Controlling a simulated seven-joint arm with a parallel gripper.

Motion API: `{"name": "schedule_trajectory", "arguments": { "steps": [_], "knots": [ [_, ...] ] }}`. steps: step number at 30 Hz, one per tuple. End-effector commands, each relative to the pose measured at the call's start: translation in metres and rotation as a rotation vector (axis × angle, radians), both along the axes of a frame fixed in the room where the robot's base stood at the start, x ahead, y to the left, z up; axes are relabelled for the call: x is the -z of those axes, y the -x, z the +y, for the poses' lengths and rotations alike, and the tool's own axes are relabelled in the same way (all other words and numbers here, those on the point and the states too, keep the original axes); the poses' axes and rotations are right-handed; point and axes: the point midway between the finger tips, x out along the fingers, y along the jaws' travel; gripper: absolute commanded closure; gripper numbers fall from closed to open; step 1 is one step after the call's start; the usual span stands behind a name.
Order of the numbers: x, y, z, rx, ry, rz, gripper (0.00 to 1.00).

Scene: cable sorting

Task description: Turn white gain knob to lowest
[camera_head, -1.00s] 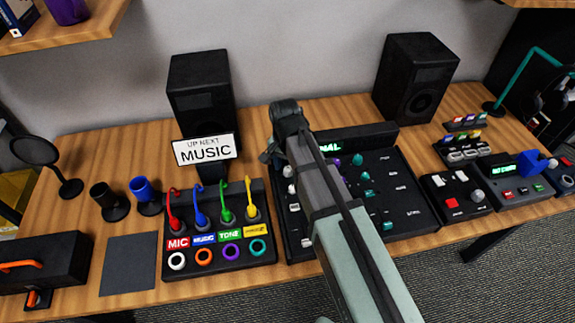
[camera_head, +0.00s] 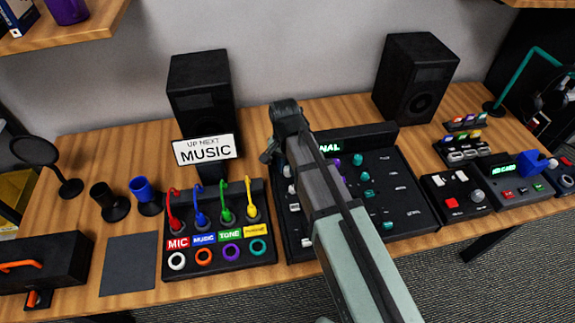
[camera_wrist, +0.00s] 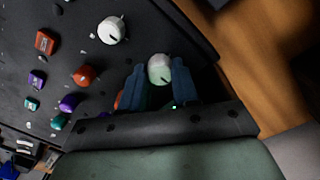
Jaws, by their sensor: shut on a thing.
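In the wrist view, my gripper (camera_wrist: 158,66) has its two blue fingers on either side of a white knob (camera_wrist: 160,73) near the edge of the black mixer panel (camera_wrist: 140,45). It is shut on this knob, which has a small dark pointer mark on top. A second white knob (camera_wrist: 111,30), also with a dark mark, stands apart from the fingers. In the head view, the mixer (camera_head: 405,195) is partly covered by my arm, and the fingers are hidden. White knobs (camera_head: 288,171) show at the mixer's left side.
Orange (camera_wrist: 85,75) and purple (camera_wrist: 70,102) knobs stand near the fingers in the wrist view. The cable box (camera_head: 220,235) with coloured plugs is left of the mixer. A "MUSIC" sign (camera_head: 205,150) and speakers (camera_head: 415,75) stand behind. A small control box (camera_head: 455,192) is at right.

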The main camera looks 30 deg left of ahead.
Motion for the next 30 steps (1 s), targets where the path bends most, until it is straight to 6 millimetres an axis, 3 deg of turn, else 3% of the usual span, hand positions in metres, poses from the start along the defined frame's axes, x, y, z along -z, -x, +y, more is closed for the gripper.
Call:
{"name": "schedule_trajectory", "arguments": {
  "steps": [11, 30],
  "knots": [
    [-0.0001, 0.0003, -0.0005, -0.208, 0.001, 0.000, 1.00],
    [-0.0002, 0.0004, -0.0017, -0.814, 0.000, -0.001, 1.00]
  ]
}}
